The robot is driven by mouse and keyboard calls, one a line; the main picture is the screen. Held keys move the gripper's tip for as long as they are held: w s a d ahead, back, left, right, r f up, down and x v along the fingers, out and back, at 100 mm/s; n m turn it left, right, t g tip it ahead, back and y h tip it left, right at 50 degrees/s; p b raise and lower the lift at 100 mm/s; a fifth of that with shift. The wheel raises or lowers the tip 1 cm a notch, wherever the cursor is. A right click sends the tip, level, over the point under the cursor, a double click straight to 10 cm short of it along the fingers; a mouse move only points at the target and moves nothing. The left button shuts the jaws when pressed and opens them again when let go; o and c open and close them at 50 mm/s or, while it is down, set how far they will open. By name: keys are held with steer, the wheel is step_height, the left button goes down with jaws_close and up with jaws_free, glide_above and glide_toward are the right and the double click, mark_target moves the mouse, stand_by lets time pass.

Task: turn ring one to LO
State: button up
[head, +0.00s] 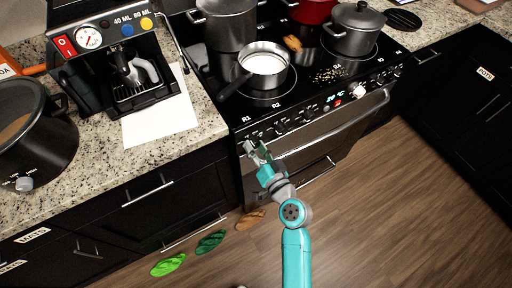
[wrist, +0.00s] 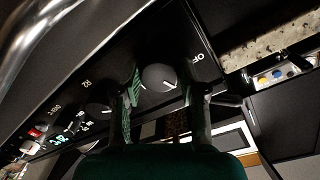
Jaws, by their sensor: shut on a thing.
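The stove (head: 320,130) has a row of knobs along its front panel. My gripper (head: 258,152) is at the left end of that row in the head view. In the wrist view its two green-padded fingers (wrist: 164,92) stand on either side of a dark round knob (wrist: 158,77) and are shut on it. A white pointer line shows on the knob's face. A partly visible label beginning "OF" is printed beside it. The LO mark cannot be made out. A neighbouring knob (wrist: 98,110) shows to the left. In the head view my gripper hides the held knob.
A saucepan of white liquid (head: 265,66) stands on the front left ring, its handle pointing to the front left. A stockpot (head: 228,24), a red pot (head: 313,10) and a lidded pot (head: 353,30) stand behind. An oven handle (head: 325,137) runs below the knobs. The floor (head: 390,210) is mostly clear.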

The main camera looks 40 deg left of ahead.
steer(key=o, duration=1.1)
steer(key=shift+o, duration=0.2)
steer(key=shift+d, duration=0.1)
steer(key=v, duration=1.2)
steer(key=shift+f, duration=0.1)
steer(key=s+d+f+m+t+h, duration=0.3)
steer(key=s+d+f+h, duration=0.15)
steer(key=d, duration=0.75)
steer(key=s+d+f+m+t+h, duration=0.25)
steer(key=s+d+h, duration=0.35)
steer(key=d, duration=0.6)
steer(key=s+d+r+t+h, duration=0.1)
steer(key=s+d+r+h, duration=0.1)
steer(key=s+d+r, duration=0.3)
steer(key=s+d+r+t+h, duration=0.1)
steer(key=s+d+r+h, duration=0.2)
steer(key=s, duration=0.6)
step_height(320, 180, up, 3)
steer(key=shift+s+d+f+m, duration=0.1)
steer(key=shift+s+d+m, duration=0.3)
steer(key=shift+d, duration=0.45)
